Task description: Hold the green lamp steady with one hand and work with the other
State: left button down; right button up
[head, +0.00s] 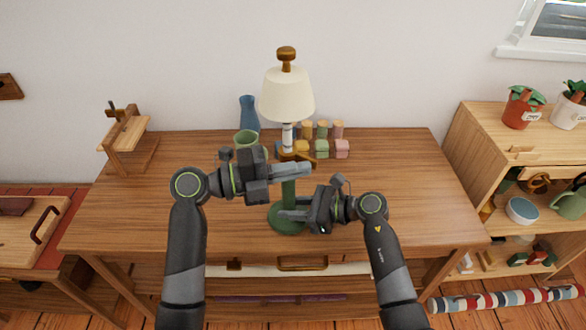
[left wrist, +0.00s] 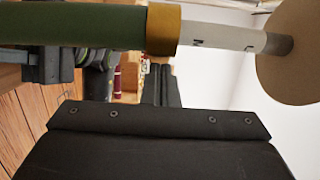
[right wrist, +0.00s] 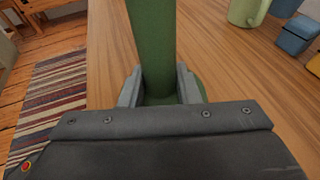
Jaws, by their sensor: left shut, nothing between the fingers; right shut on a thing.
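The green lamp stands upright on the wooden desk (head: 400,190), with a round green base (head: 283,222), green stem (head: 289,188), brass collar (head: 303,156), white marked tube (head: 288,137) and cream shade (head: 287,97). My right gripper (head: 284,208) is shut on the lower stem, which stands between its fingers in the right wrist view (right wrist: 152,40). My left gripper (head: 309,170) is shut and empty, in front of the upper stem just below the collar. In the left wrist view the collar (left wrist: 163,29) and tube (left wrist: 215,37) cross above its fingers. The left gripper hides part of the stem.
Behind the lamp stand a blue vase (head: 248,112), a green cup (head: 246,138) and several small coloured boxes and jars (head: 322,147). A wooden stand (head: 127,135) is at the desk's left back. The desk's right side is clear. A shelf (head: 480,135) with plants stands right.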

pick_arm(q)
jog(key=shift+w+d, duration=0.2)
jog(key=shift+d, duration=0.25)
jog(key=shift+w+d, duration=0.25)
jog(key=shift+d, duration=0.25)
dwell(0.6)
dwell(1.2)
jog(key=s+a, duration=0.9)
jog(key=a, duration=0.1)
jog(key=shift+w+a+m+g, duration=1.1)
jog(key=shift+w+m+g, duration=0.3)
jog(key=shift+w+g, duration=1.3)
jog(key=w+d, duration=0.4)
jog(key=d, duration=0.7)
jog(key=shift+r+t, duration=0.15)
jog(key=shift+t, duration=0.15)
